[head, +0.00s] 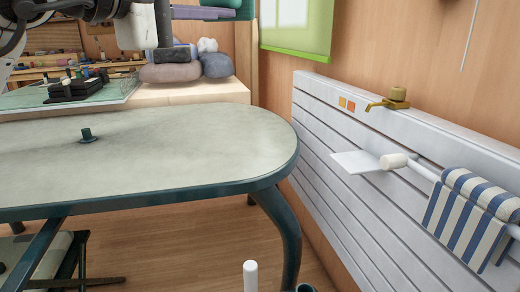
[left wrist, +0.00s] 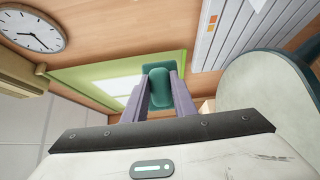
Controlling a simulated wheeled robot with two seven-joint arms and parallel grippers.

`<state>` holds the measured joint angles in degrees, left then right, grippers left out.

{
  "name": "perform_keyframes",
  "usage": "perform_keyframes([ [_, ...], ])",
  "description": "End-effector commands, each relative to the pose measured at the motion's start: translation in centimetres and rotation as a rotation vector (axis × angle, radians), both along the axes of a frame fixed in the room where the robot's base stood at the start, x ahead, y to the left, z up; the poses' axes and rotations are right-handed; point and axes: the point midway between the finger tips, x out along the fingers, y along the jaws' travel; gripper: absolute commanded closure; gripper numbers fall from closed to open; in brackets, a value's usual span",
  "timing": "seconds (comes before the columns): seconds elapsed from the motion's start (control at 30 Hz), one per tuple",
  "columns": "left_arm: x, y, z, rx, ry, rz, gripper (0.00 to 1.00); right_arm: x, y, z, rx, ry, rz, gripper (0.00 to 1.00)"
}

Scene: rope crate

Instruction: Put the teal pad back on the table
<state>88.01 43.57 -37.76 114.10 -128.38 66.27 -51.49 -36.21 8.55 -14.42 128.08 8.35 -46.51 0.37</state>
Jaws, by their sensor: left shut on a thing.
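The teal pad (left wrist: 158,88) is between the two purple fingers of my left gripper (left wrist: 161,80) in the left wrist view. The gripper is shut on it. In the head view the pad (head: 242,8) shows at the top edge, partly cut off, with my left gripper (head: 215,12) beside it. Both are high above the table (head: 190,140), over its far side, with a clear gap. The table has a grey-green top and a dark teal rim. My right gripper is not in view.
Grey stones (head: 170,72) lie on a wooden ledge behind. A slatted white panel (head: 330,125) with a striped towel (head: 465,220) stands at right.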

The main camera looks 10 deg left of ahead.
Motion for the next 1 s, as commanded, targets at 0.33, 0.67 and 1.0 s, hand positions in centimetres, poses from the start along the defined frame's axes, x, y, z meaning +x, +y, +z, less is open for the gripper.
perform_keyframes([
  [0.33,0.6,-4.1,-10.3,-0.003,0.013,-0.188,0.93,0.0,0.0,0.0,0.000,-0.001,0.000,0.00],
  [0.67,-2.2,-7.8,-21.6,-0.009,0.011,-0.412,0.93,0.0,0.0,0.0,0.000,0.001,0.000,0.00],
  [1.0,-8.9,-9.4,-32.3,-0.010,0.011,-0.557,0.93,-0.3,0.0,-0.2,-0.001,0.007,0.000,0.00],
])
